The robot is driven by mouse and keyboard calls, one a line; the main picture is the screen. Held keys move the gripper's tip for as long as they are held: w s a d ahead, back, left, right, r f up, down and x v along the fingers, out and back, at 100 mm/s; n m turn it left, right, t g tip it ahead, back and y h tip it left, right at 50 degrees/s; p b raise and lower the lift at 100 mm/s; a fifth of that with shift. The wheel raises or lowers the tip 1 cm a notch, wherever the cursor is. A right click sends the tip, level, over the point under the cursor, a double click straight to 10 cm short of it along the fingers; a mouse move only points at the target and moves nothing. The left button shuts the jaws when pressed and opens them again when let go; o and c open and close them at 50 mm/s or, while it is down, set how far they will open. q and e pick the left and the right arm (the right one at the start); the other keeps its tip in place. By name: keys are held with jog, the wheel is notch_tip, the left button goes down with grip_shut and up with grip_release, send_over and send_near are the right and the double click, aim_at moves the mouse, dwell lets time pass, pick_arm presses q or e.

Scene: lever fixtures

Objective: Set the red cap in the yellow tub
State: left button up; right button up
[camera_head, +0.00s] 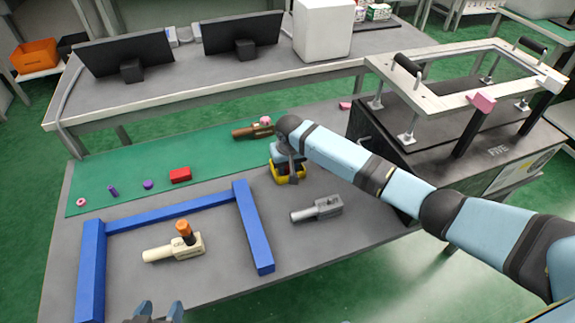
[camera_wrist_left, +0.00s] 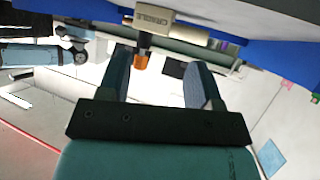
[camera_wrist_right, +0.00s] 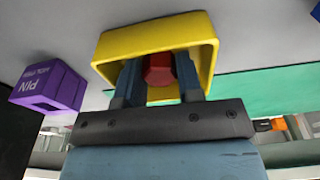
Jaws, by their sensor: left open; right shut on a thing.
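The yellow tub (camera_head: 290,179) stands on the grey table near the middle, partly hidden by my right gripper (camera_head: 287,162). In the right wrist view, the yellow tub (camera_wrist_right: 205,40) surrounds the tips of my right gripper (camera_wrist_right: 158,76). The red cap (camera_wrist_right: 158,68) is held between these fingers, within the tub's outline. I cannot tell whether it touches the tub's floor. The cap is hidden in the head view. My left gripper (camera_head: 157,313) is at the bottom edge of the head view. In the left wrist view, my left gripper (camera_wrist_left: 161,75) is open and empty.
A purple bin (camera_wrist_right: 50,87) is beside the tub. A blue frame (camera_head: 165,208) partly surrounds a beige lever fixture with an orange knob (camera_head: 184,230). A grey fixture (camera_head: 318,208) lies right. A red block (camera_head: 180,175) is on the green mat (camera_head: 135,170).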

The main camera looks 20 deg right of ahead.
aim_at(288, 168)
jog(key=o, duration=0.7)
jog(key=shift+f, duration=0.1)
pick_arm(q)
jog(key=shift+f, duration=0.55)
pick_arm(e)
jog(key=r, duration=0.2)
jog(key=r+p, duration=0.1)
jog(key=r, duration=0.3)
jog(key=shift+s+r+p, duration=0.3)
jog(key=shift+s+p, duration=0.05)
jog(key=shift+p, duration=0.05)
pick_arm(q)
jog(key=shift+s+a+r+g+p, duration=0.15)
jog(key=shift+a+r+g+p, duration=0.2)
jog(key=shift+p, duration=0.2)
pick_arm(e)
jog(key=r, duration=0.5)
jog(key=shift+s+r, duration=0.35)
jog(key=shift+s, duration=0.05)
pick_arm(q)
jog(key=shift+d+r, duration=0.1)
